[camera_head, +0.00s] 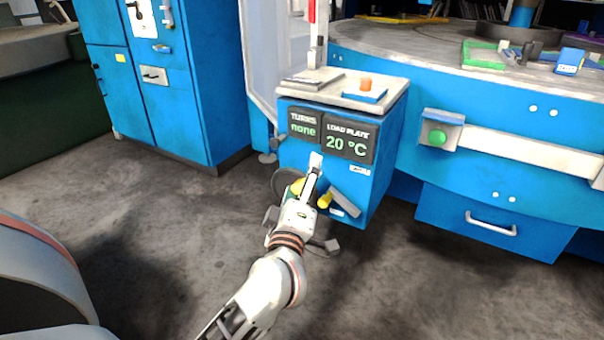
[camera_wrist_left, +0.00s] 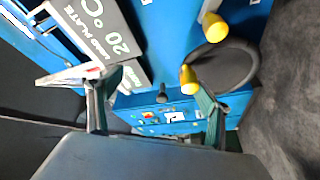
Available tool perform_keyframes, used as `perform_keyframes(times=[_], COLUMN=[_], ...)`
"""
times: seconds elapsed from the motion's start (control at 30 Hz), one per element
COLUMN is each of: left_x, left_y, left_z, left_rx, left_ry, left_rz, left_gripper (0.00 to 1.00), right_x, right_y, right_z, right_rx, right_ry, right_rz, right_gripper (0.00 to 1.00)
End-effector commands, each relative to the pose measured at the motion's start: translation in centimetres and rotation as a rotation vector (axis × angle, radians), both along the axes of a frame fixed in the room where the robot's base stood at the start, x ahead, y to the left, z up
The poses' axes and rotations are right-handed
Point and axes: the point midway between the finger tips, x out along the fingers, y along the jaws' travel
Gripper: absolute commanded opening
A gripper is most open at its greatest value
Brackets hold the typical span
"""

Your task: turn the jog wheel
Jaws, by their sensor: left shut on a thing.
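The jog wheel (camera_wrist_left: 228,67) is a dark disc with a yellow knob (camera_wrist_left: 188,76) on the front of a blue console (camera_head: 378,190). In the head view the wheel (camera_head: 281,183) is largely hidden behind my left gripper (camera_head: 307,180). In the left wrist view the knob sits at the inner side of one finger of the left gripper (camera_wrist_left: 150,88); that gripper is shut on it, though the exact contact is hard to see. The console's displays (camera_head: 331,135) read "TURNS none" and "LOAD PLATE 20 °C". My right gripper is not in view.
A grey lever with a yellow end (camera_head: 325,200) is close beside the wheel. A blue block with an orange button (camera_head: 366,85) lies on the console's top. A blue cabinet (camera_head: 150,90) stands left and a large blue machine (camera_head: 490,150) right. The floor in front is clear.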

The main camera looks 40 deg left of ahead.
Motion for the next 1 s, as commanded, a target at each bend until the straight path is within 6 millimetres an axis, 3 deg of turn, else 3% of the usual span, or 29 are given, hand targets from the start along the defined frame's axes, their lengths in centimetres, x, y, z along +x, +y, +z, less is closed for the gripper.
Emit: perform_keyframes(times=[0.03,0.33,0.37,0.4,0.43,1.0], left_x=[-0.2,-1.8,-1.9,-2.1,-2.3,-5.3], left_y=[-1.0,-2.1,-2.2,-2.3,-2.4,-4.2], left_z=[3.0,3.1,3.1,3.0,2.9,2.0], left_rx=[0.020,0.018,0.018,0.017,0.016,0.010], left_ry=[-0.045,-0.046,-0.045,-0.044,-0.042,-0.024], left_rz=[-0.016,-0.018,-0.017,-0.016,-0.015,-0.011], left_gripper=[0.62,0.64,0.54,0.36,0.34,0.34], right_x=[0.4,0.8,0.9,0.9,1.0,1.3], right_y=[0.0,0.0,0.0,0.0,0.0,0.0], right_z=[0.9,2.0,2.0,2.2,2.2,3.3], right_rx=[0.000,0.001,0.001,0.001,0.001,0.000], right_ry=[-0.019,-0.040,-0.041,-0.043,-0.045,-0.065], right_rz=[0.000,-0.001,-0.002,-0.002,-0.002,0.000], right_gripper=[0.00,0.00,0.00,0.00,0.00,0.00])
